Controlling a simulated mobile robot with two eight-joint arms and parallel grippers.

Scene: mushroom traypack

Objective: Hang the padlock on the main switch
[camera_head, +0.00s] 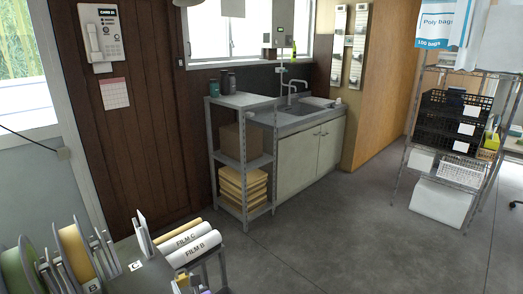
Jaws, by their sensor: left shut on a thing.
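No padlock can be clearly made out elsewhere. I cannot identify a main switch among the wall fittings. A grey box with a small green mark (284,34) is by the window above the sink. My right gripper is not in view.
A rack with labels and film rolls (190,243) stands close at lower left. A metal shelf (243,101) stands beside the sink cabinet (305,158). A wire rack with black crates (447,122) stands at right. The grey floor (340,230) between is clear.

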